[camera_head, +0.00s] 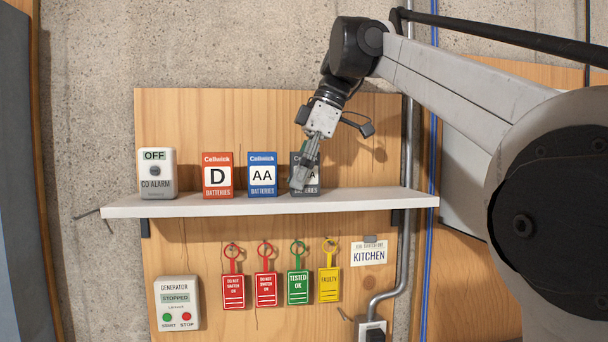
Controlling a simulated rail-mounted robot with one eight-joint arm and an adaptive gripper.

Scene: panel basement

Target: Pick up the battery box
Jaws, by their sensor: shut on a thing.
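Three battery boxes stand upright in a row on the white shelf (150,209). The red box (217,189) is marked D and the blue box (263,187) is marked AA. A dark grey box (313,190) stands at the right, its label ending in A and partly covered by my gripper. My gripper (299,184) reaches down from above and is shut on the dark grey box, in front of its left part. The box's base appears to be at shelf level; I cannot tell whether it is lifted.
A CO alarm (157,174) reading OFF stands at the shelf's left end. Red, green and yellow tags (298,287) hang below the shelf, beside a generator panel (178,304) and a KITCHEN sign (369,253). The shelf's right end is clear. A conduit (407,270) runs down the wall there.

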